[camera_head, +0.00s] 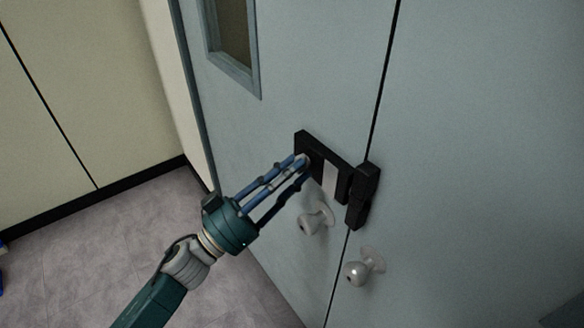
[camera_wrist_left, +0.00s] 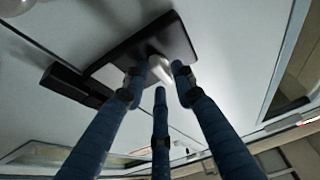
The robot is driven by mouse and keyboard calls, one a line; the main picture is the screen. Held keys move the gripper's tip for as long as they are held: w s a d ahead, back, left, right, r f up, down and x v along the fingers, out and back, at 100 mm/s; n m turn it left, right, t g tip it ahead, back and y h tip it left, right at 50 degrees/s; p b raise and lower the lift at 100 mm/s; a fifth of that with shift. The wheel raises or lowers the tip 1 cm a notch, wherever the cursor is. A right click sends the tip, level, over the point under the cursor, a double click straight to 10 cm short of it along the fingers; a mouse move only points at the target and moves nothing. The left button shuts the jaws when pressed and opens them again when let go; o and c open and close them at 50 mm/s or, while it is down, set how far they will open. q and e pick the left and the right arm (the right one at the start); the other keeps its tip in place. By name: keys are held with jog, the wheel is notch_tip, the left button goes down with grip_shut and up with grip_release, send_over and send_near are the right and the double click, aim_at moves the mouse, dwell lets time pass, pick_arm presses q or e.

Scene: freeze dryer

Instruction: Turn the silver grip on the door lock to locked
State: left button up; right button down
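The door lock is a black plate (camera_head: 308,142) with a light grey strip (camera_head: 330,178) on the left door leaf. In the left wrist view the lock plate (camera_wrist_left: 180,42) shows with the silver grip (camera_wrist_left: 160,68) standing out from it. My left gripper (camera_head: 304,168) reaches the lock from the lower left, its fingertips at the left part of the plate. In the left wrist view its blue fingers (camera_wrist_left: 160,80) surround the grip, with two tips on either side and one below. I cannot tell whether they press on it. In the head view the fingers mostly hide the grip. My right gripper is not in view.
A black catch block (camera_head: 362,195) sits at the seam between the door leaves. Two round silver knobs (camera_head: 312,222) (camera_head: 362,268) stick out below the lock, close to the left gripper. The left leaf has a window (camera_head: 240,75).

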pick_arm(q)
jog(key=shift+d, duration=0.1)
grip_shut()
jog(key=shift+w+m, duration=0.1)
jog(key=shift+m, duration=0.4)
jog(key=shift+w+a+m+g+y, duration=0.1)
jog(key=shift+m+g, duration=1.45)
jog(key=shift+m, duration=2)
jog(key=shift+w+a+m+g+y, duration=0.15)
jog(key=shift+m+g, duration=1.35)
jog(key=shift+m, duration=2.1)
jog(key=shift+w+a+m+g+y, duration=0.1)
jog(key=shift+m+g, duration=1.45)
jog(key=shift+m, duration=2)
